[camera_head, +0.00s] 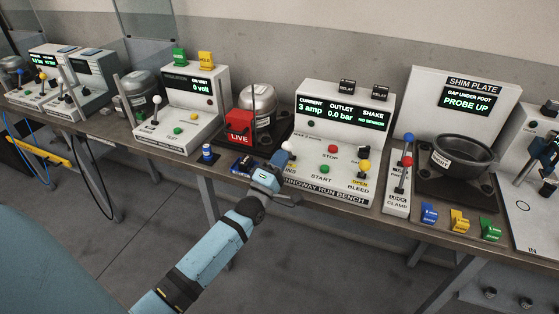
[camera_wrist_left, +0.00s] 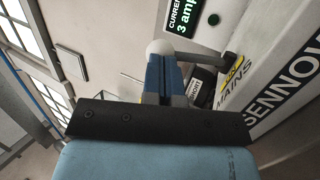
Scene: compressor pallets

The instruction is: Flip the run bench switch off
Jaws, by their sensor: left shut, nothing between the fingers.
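The run bench (camera_head: 340,190) is a white console with a green-lit display (camera_head: 343,112) reading 3 amp and 0.0 bar. Its white-knobbed mains switch (camera_head: 291,147) is at the panel's left end. My left gripper (camera_head: 276,170) is shut and empty, just left of and below this knob. In the left wrist view the shut blue fingers (camera_wrist_left: 165,78) reach up close to the white knob (camera_wrist_left: 162,48); I cannot tell whether they touch. A yellow label (camera_wrist_left: 232,70) shows above the word MAINS. My right gripper is not in view.
A red LIVE tag (camera_head: 239,126) and silver compressor (camera_head: 258,104) stand left. The floor in front is clear.

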